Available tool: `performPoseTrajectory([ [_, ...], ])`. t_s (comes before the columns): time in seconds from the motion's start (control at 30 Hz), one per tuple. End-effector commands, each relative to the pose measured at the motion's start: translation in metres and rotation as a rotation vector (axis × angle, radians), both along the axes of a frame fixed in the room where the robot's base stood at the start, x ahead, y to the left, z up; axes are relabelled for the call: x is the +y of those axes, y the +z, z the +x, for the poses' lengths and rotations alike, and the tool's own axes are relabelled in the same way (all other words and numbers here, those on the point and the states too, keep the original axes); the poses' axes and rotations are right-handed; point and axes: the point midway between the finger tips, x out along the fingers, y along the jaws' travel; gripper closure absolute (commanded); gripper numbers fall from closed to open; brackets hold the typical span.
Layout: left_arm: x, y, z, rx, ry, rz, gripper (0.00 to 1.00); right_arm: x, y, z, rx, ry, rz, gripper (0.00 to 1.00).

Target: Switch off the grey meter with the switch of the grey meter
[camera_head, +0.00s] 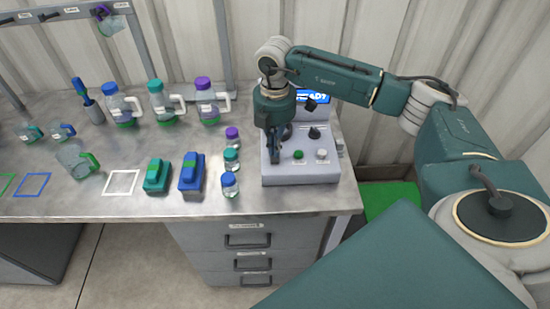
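The grey meter (301,177) stands at the right end of the metal bench. Its blue screen (318,97) is lit, with text ending in "DY"; my arm hides the rest. Its front panel bears a green button (298,155), a light grey knob (321,154) and a black control (314,133). I cannot tell which of these is the switch. My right gripper (275,158) points down over the left part of the meter's panel, left of the green button. It hides that part, and I cannot tell if it touches. My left gripper is out of view.
Small bottles (230,184) stand just left of the meter. A blue device (191,173) and a green device (157,175) lie further left. Large handled bottles (162,102) stand behind them. A drawer unit (248,241) sits under the bench.

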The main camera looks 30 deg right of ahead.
Motion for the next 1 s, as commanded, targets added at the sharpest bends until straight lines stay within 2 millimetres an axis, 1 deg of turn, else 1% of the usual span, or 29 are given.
performPoseTrajectory([
  [1.0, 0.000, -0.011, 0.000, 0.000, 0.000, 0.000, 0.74, 0.000, -0.016, 0.000, 0.000, 0.000, 0.000, 1.00],
])
